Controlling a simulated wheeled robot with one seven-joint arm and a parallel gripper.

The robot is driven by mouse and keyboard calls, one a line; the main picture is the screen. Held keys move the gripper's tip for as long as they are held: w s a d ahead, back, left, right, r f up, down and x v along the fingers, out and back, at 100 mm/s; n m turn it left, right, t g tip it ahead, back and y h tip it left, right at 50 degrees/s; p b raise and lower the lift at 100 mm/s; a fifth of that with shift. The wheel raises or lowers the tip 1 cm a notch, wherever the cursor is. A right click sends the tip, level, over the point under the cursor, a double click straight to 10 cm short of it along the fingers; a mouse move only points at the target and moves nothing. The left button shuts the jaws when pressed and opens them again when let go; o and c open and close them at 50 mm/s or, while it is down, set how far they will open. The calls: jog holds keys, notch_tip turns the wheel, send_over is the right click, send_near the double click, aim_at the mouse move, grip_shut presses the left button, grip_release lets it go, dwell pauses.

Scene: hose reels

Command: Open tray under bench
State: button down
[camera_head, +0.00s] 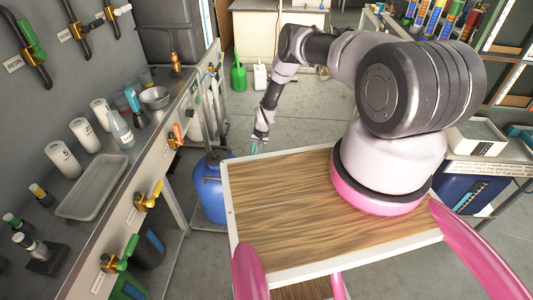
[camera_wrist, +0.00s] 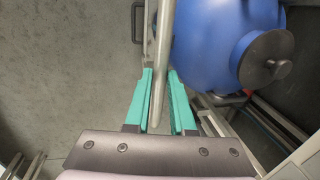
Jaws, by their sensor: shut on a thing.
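The bench (camera_head: 160,165) runs along the left in the head view, with a pale front panel and metal legs. I cannot pick out a tray under it; the drum and the bench front hide much of that space. My gripper (camera_head: 258,146) reaches down beside the bench's far end, past my wooden top. In the wrist view its green fingers (camera_wrist: 160,78) are closed around a slim pale grey bar (camera_wrist: 163,40). The bar runs from the top edge down between the fingers. I cannot tell whether it is the tray's handle.
A blue drum (camera_head: 208,192) stands on the floor close left of my gripper; in the wrist view the drum (camera_wrist: 210,45) is right of the fingers. A shallow grey tray (camera_head: 92,187) lies on the bench top. Open concrete floor (camera_head: 295,112) lies beyond my gripper.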

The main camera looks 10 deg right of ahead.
jog(key=shift+w+a+r, duration=0.1)
jog(key=shift+w+a, duration=0.05)
jog(key=shift+a, duration=0.35)
jog(key=shift+w+a, duration=0.15)
jog(key=shift+a, duration=0.35)
jog(key=c, duration=0.8)
grip_release()
jog(key=shift+a, duration=0.15)
jog(key=shift+o, duration=0.2)
jog(key=shift+r, duration=0.1)
notch_tip(320, 180, up, 10)
jog(key=d, duration=0.2)
jog(key=shift+s+r, duration=0.2)
jog(key=shift+s, duration=0.1)
